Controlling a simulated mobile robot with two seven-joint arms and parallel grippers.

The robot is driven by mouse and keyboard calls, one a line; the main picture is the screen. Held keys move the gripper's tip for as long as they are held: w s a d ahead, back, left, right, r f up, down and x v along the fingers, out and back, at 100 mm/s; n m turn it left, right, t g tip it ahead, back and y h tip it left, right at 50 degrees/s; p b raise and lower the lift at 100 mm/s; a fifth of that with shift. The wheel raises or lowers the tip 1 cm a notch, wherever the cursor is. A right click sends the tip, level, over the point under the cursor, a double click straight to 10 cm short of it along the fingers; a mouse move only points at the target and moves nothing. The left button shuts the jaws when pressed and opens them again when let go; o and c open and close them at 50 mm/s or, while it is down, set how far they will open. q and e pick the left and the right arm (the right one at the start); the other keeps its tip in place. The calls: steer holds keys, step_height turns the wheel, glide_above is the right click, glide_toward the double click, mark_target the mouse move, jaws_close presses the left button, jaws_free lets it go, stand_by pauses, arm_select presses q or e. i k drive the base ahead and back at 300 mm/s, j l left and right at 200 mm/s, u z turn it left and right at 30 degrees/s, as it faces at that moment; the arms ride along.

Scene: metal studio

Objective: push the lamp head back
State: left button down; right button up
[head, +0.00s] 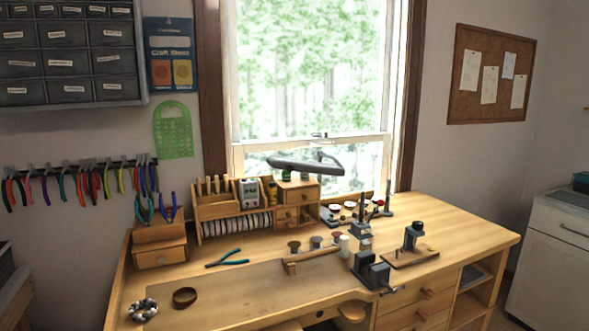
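The lamp head (305,162) is a long, dark grey, flattened shape in front of the window. It hangs level, above the small wooden drawer unit at the back of the workbench (470,236). A thin dark arm shows at its right end, against the window. The lamp's base is hard to make out among the tools behind the bench's middle. Neither of my grippers is in view.
A wooden tool organizer (235,205) stands below the lamp head. The bench's right end is clear. Pliers hang on the left wall.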

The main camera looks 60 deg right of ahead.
mark_target(290, 164)
steer(key=i+z, duration=0.2)
steer(key=z, duration=0.15)
steer(key=i+z, duration=0.2)
steer(key=z, duration=0.2)
steer(key=i+j+z, duration=0.15)
steer(key=z, duration=0.2)
